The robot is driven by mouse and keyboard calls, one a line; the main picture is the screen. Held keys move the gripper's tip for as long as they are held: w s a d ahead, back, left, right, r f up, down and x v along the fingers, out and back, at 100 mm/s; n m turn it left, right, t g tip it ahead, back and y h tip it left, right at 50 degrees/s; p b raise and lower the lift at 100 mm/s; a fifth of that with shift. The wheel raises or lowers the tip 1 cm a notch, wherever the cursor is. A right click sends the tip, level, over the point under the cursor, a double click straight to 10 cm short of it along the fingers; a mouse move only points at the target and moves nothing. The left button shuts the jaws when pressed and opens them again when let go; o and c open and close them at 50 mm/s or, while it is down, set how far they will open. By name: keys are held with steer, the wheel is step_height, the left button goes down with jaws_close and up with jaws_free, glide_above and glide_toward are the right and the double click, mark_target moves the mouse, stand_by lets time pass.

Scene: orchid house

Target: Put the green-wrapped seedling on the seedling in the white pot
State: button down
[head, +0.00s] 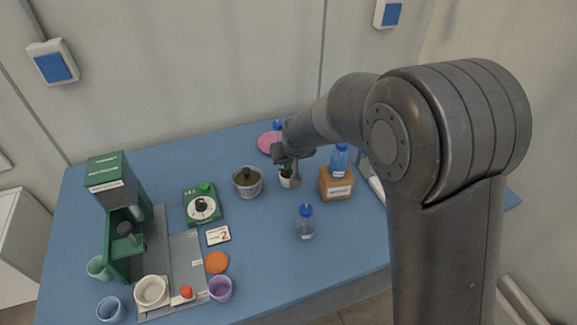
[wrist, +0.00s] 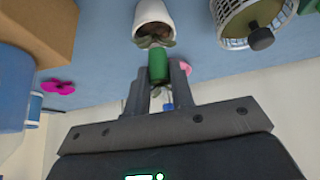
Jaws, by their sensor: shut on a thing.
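My gripper (wrist: 158,85) is shut on the green-wrapped seedling (wrist: 159,65), whose green wrap shows between the fingers in the wrist view. The white pot (wrist: 153,14) is just past the fingertips, with brown soil and green leaves at its mouth. The wrapped seedling's end meets these leaves in the picture; I cannot tell whether they touch. In the head view my gripper (head: 290,160) is right above the white pot (head: 286,181), and my arm hides much of the held seedling.
A mesh-sided pot (head: 247,182) stands left of the white pot. A wooden block (head: 336,188) with a blue bottle (head: 339,160) is close on the right. A clear blue-capped bottle (head: 305,226) stands in front. A pink dish (head: 267,142) lies behind. A green dial device (head: 202,206) is farther left.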

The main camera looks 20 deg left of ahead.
mark_target(289, 166)
steer(key=shift+f, duration=1.5)
steer(key=c, duration=1.3)
jaws_free()
steer(key=shift+f, duration=0.15)
steer(key=shift+o, duration=0.2)
steer(key=shift+r, duration=0.25)
steer(key=v, duration=1.2)
